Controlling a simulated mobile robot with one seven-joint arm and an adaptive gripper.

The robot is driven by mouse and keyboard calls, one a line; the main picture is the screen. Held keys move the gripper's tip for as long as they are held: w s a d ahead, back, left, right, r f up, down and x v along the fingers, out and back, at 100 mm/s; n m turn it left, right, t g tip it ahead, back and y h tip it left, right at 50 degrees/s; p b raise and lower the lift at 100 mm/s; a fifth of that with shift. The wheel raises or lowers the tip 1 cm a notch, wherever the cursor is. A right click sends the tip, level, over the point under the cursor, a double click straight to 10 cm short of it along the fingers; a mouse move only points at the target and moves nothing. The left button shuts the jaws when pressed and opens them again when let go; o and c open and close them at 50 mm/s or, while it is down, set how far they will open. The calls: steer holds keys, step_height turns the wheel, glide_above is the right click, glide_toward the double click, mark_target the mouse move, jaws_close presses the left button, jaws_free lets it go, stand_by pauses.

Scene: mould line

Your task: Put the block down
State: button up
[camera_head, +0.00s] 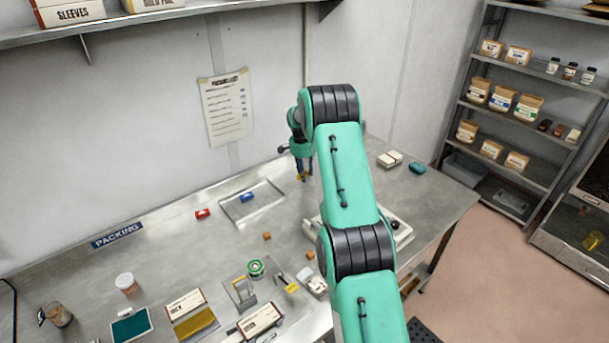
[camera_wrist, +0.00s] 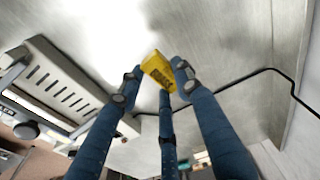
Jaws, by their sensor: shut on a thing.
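A yellow block (camera_wrist: 158,70) with dark markings on one face is held between the blue fingertips of my gripper (camera_wrist: 156,80) in the wrist view. The fingers are closed around it. In the head view my gripper (camera_head: 302,172) is at the back of the metal bench (camera_head: 345,195), left of my arm, and a small part of the yellow block (camera_head: 301,177) shows at its tip. I cannot tell whether the block touches the bench top.
A shallow tray (camera_head: 273,208) holding a blue block (camera_head: 246,198) is left of my gripper, with a red block (camera_head: 203,214) beside it. A scale (camera_head: 401,233) is partly behind my arm. A black cable (camera_wrist: 262,71) crosses the wrist view.

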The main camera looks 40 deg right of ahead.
stand_by(0.4)
steer(key=s+a+f+n+p, duration=0.1)
steer(key=s+a+n, duration=0.1)
steer(key=a, duration=0.7)
steer(key=s+a+f+n+p, duration=0.2)
steer(key=s+a, duration=0.1)
steer(key=a, duration=0.6)
steer(key=s+a+f+n+p, duration=0.1)
steer(key=s+a+n+p, duration=0.1)
steer(key=a, duration=0.7)
steer(key=shift+s+a+f+n+t, duration=0.1)
steer(key=shift+s+a+n+t, duration=0.1)
steer(key=shift+s, duration=0.25)
steer(key=shift+s+a+f+n+t, duration=0.1)
steer(key=shift+s+n+t, duration=0.1)
steer(key=shift+s, duration=0.2)
steer(key=shift+d, duration=0.1)
steer(key=p, duration=0.2)
glide_above(254, 207)
steer(key=shift+f, duration=0.75)
steer(key=shift+s, duration=0.1)
steer(key=shift+f, duration=1.75)
